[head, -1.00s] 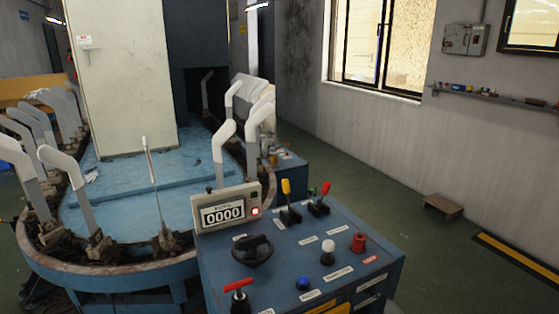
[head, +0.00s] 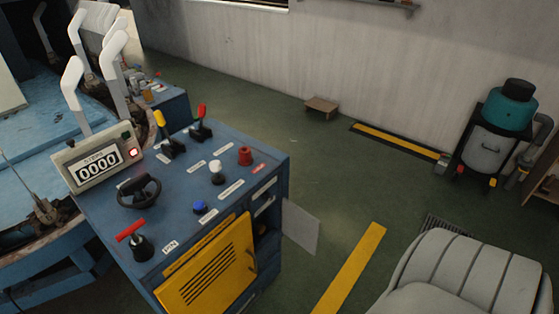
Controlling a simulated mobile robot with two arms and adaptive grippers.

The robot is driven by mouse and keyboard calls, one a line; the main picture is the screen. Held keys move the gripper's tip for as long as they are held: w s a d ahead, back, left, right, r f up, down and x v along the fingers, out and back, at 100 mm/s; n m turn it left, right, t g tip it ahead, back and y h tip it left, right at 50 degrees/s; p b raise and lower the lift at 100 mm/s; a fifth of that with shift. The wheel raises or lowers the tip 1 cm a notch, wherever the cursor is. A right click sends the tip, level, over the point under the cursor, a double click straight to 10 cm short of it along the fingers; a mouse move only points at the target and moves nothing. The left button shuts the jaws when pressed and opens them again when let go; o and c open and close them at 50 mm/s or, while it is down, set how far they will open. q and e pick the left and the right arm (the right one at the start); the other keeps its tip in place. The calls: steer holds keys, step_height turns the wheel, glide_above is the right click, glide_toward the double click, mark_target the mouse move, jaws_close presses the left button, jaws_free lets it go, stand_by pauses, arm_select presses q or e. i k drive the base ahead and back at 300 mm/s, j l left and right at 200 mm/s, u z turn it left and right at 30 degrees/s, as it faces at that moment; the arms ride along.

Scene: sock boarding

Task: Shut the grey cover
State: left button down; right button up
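A thin flat grey cover (head: 300,228) stands out to the right from the side of the blue control console (head: 280,180). It appears swung open, beside a dark opening (head: 262,224) in the console's side. The cover's hinge is hard to make out. Neither of my grippers is in view.
A grey seat (head: 460,275) stands at the lower right. A teal-topped canister (head: 503,115) is by the wall. Green floor (head: 340,170) is open between.

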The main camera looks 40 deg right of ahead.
mark_target(302, 228)
steer(key=l+u, duration=0.2)
steer(key=l, duration=0.3)
steer(key=l+u, duration=0.15)
steer(key=l, duration=0.4)
steer(key=k+l+u, duration=0.2)
steer(key=l, duration=0.3)
steer(key=l+u, duration=0.2)
steer(key=l, duration=0.3)
steer(key=k+l, duration=0.1)
steer(key=l, duration=0.35)
steer(key=k+l, duration=0.1)
steer(key=l, duration=0.3)
steer(key=k+l, duration=0.1)
steer(key=l, duration=0.75)
steer(key=k, duration=0.45)
steer(key=l+u, duration=0.1)
